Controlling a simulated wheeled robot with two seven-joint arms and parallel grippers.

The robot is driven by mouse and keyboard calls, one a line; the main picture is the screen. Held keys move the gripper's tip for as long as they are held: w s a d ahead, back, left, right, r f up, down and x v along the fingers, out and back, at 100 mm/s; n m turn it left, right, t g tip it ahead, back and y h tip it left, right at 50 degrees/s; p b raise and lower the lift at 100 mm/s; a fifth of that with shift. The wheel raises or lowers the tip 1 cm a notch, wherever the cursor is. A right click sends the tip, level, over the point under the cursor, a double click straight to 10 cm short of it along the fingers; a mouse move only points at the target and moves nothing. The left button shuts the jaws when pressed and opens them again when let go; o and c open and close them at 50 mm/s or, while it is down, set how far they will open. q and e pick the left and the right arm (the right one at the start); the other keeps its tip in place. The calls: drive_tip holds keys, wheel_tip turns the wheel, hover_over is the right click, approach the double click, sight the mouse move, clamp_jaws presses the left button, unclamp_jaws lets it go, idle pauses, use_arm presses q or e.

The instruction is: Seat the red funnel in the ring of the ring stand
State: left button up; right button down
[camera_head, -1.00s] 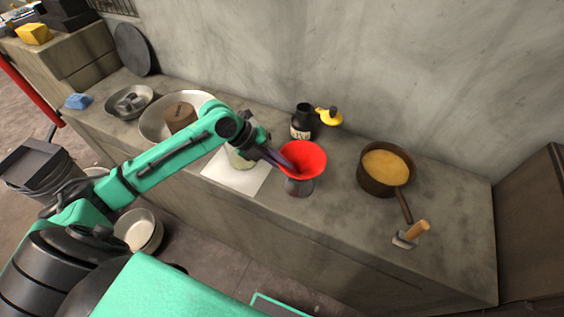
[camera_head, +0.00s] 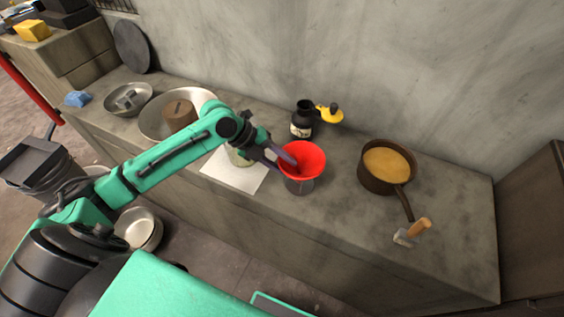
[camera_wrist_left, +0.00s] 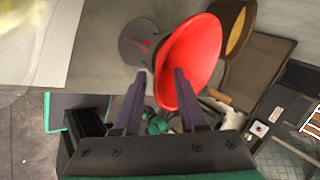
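The red funnel (camera_head: 307,163) sits mouth up over the grey ring stand (camera_head: 299,187) on the counter. It also shows in the left wrist view (camera_wrist_left: 198,50), with the stand's dark base (camera_wrist_left: 138,42) beside it. The funnel's lower part and the ring are hidden, so how they touch cannot be told. My left gripper (camera_head: 286,166) is open at the funnel's left rim. One finger reaches over the mouth and the other stays outside. The fingers are apart in the left wrist view (camera_wrist_left: 160,75), with a gap between them. My right gripper is not in view.
A dark bottle (camera_head: 301,127) and a yellow item (camera_head: 325,112) stand behind. A white sheet (camera_head: 236,178) and a wide metal bowl (camera_head: 152,120) are left.

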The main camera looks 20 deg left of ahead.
use_arm(q)
drive_tip(key=b+v, duration=0.2)
drive_tip(key=v, duration=1.2)
drive_tip(key=shift+r, duration=0.3)
drive_tip(key=shift+a, duration=0.15)
